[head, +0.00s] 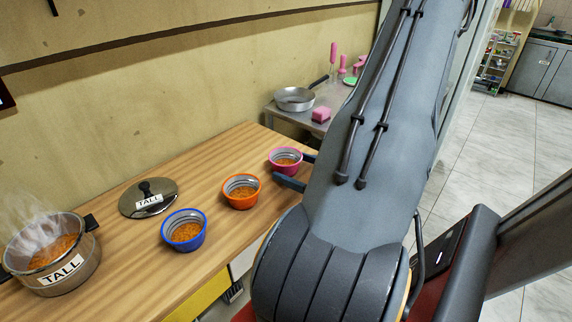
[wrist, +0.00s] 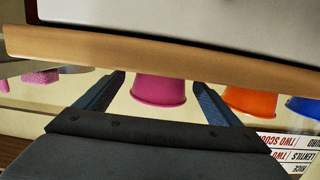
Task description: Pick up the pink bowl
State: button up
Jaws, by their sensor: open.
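In the upside-down wrist view the pink bowl (wrist: 158,91) shows between the two fingers. My gripper (head: 291,168) is open at the bowl's right side in the head view, one finger at the far side and one at the near side. The wrist view shows my gripper (wrist: 160,82) with fingers spread and nothing clamped. Whether either finger touches the bowl cannot be told.
An orange bowl (head: 241,203) and a blue bowl (head: 184,242) stand left of the pink one. A lid (head: 166,204) and a steaming pot (head: 83,275) are farther left. A metal pan (head: 295,106) and pink sponge (head: 321,114) sit on the side table behind.

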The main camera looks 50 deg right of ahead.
aim_at(276, 160)
jog(key=shift+w+a+f, duration=0.1)
jog(key=shift+w+f, duration=0.05)
jog(key=shift+w, duration=0.85)
jog(key=shift+w+f, duration=0.15)
jog(key=shift+w, duration=0.8)
jog(key=c, duration=1.2)
jog(key=shift+o, duration=0.2)
jog(key=shift+r, duration=0.15)
